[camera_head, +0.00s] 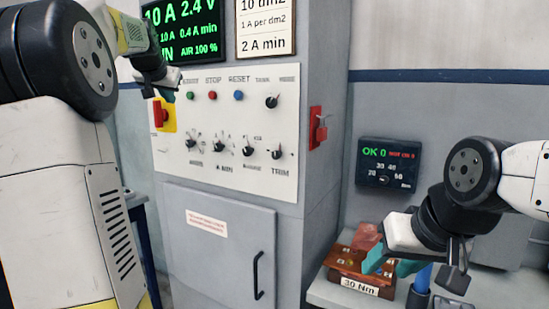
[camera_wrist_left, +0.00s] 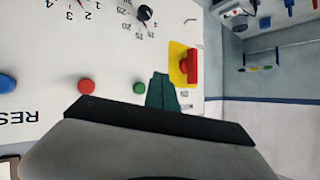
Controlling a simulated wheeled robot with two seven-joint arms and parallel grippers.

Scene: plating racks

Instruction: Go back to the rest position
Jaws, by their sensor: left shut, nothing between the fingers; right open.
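My left gripper (camera_head: 167,95) is raised at the upper left of the head view, in front of the control panel near the red rotary switch (camera_head: 160,114) on its yellow plate. In the left wrist view its green fingertips (camera_wrist_left: 162,92) are together and empty, between the green button (camera_wrist_left: 139,87) and the yellow plate. I cannot tell whether they touch the panel. My right gripper (camera_head: 392,265) is at the lower right, open, its green fingers apart beside the brown block marked 30 Nm (camera_head: 345,262). It holds nothing that I can see.
The grey cabinet (camera_head: 230,235) with its black handle stands ahead. A red lever switch (camera_head: 317,128) sticks out of its right side. A small display reading OK 0 (camera_head: 388,165) is on the wall. A blue-handled tool (camera_head: 421,281) stands close to my right gripper.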

